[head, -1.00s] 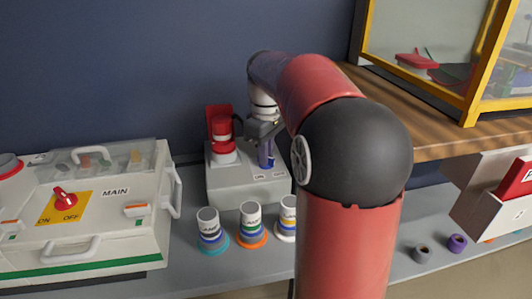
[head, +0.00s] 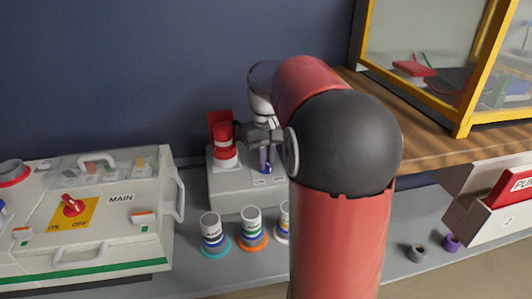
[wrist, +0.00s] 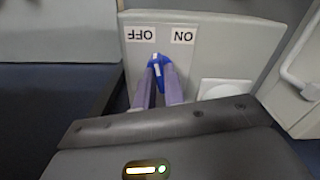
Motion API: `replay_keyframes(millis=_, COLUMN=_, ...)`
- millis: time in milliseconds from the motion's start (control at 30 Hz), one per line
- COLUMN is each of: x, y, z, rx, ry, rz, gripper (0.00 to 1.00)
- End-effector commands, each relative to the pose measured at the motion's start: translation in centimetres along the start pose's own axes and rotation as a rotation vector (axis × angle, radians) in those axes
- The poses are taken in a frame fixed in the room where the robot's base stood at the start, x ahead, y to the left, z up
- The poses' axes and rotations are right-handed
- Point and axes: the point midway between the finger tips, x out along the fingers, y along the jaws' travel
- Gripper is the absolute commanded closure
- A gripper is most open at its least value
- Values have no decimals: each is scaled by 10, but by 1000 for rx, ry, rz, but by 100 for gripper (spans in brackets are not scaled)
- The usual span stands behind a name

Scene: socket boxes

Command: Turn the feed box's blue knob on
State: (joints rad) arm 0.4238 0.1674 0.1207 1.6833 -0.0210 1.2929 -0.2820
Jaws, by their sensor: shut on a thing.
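The feed box (head: 222,192) is a pale grey box standing on the shelf behind the cups. Its blue knob (wrist: 156,62) shows in the wrist view, with a white mark that points between the upside-down OFF label (wrist: 141,34) and ON label (wrist: 183,36), leaning toward OFF. My gripper (wrist: 158,84) has its two purple fingers closed on the knob's sides. In the head view my gripper (head: 265,158) reaches down onto the box. The knob itself is hard to make out there.
A red and white fitting (head: 224,145) stands on the feed box, close to my wrist. Several cups (head: 251,222) stand in front. The MAIN box (head: 110,225) with a red knob is at left. A wooden shelf (head: 440,125) and yellow-framed case are at right.

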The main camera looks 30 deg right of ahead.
Motion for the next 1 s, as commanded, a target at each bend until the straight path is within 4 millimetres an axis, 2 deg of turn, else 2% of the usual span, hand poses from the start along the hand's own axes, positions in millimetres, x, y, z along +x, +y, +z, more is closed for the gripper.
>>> replay_keyframes(millis=700, x=-3, y=0, z=-1, rx=674, ry=2, rz=0, gripper=100)
replay_keyframes(millis=1000, x=-2, y=0, z=-1, rx=903, ry=3, rz=-1, gripper=100)
